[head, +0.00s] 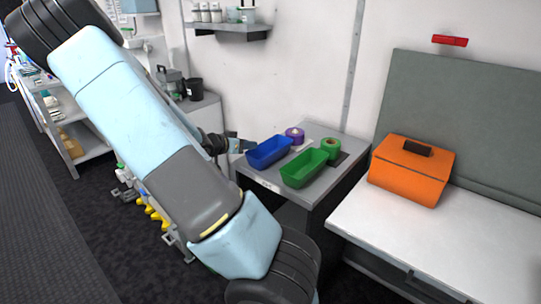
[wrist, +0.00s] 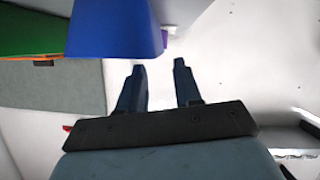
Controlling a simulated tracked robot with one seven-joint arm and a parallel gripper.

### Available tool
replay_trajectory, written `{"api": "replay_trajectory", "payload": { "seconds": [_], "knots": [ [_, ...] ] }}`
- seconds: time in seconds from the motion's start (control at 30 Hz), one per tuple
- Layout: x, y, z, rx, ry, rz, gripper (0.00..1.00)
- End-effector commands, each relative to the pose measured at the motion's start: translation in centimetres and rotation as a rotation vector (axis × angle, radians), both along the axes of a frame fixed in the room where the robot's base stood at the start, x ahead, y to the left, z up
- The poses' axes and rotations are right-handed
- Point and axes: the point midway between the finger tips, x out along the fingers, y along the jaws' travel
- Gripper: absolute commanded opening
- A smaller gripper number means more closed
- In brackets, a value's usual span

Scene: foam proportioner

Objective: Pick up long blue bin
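The long blue bin (head: 268,152) sits on the small grey table, left of a green bin. In the wrist view the blue bin (wrist: 113,28) fills the upper left, ahead of and to the left of the fingers. My gripper (wrist: 160,75) has its two fingers apart with nothing between them. I cannot tell whether a finger touches the bin.
A green bin (head: 305,168) stands close to the right of the blue one. A purple tape roll (head: 295,134) and a green roll (head: 331,145) are behind them. The grey table (head: 318,199) adjoins a white bench with an orange box (head: 411,174). The wall is close behind.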

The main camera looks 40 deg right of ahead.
Motion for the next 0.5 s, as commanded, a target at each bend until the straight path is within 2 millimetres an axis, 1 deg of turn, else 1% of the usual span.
{"api": "replay_trajectory", "payload": {
  "seconds": [0.23,0.5],
  "knots": [
    [0.0,-1.4,-0.6,0.0,0.002,-0.001,0.34],
    [0.1,-4.7,-1.9,0.0,0.002,-0.003,0.34]
  ]
}}
